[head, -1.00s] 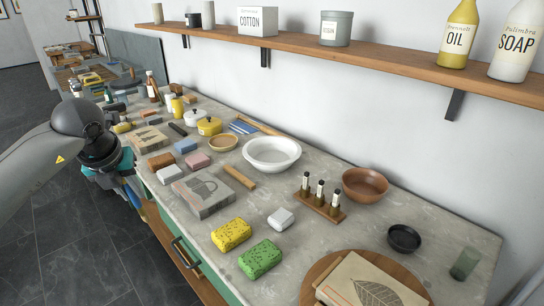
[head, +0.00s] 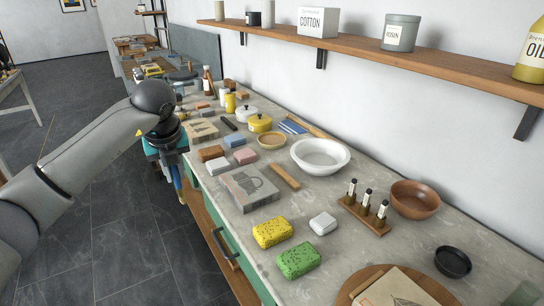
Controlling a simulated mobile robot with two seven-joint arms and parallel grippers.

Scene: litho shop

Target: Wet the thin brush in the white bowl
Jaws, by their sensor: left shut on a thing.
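The white bowl (head: 320,169) stands upright on the grey counter, right of centre in the head view. I cannot tell whether there is water in it. My left gripper (head: 174,172) is at the counter's left edge, pointing down, well to the left of the bowl and apart from it. It is shut on a slim blue piece with a tan end, which looks like the thin brush (head: 178,181). Its fingers and much of the brush are hidden by the wrist or too small to make out. My right gripper is out of view.
Between gripper and bowl lie coloured blocks, a stone slab with a bag picture (head: 248,190) and a wooden stick (head: 285,176). Yellow and green sponges (head: 298,260) lie in front. A shelf (head: 350,56) runs above.

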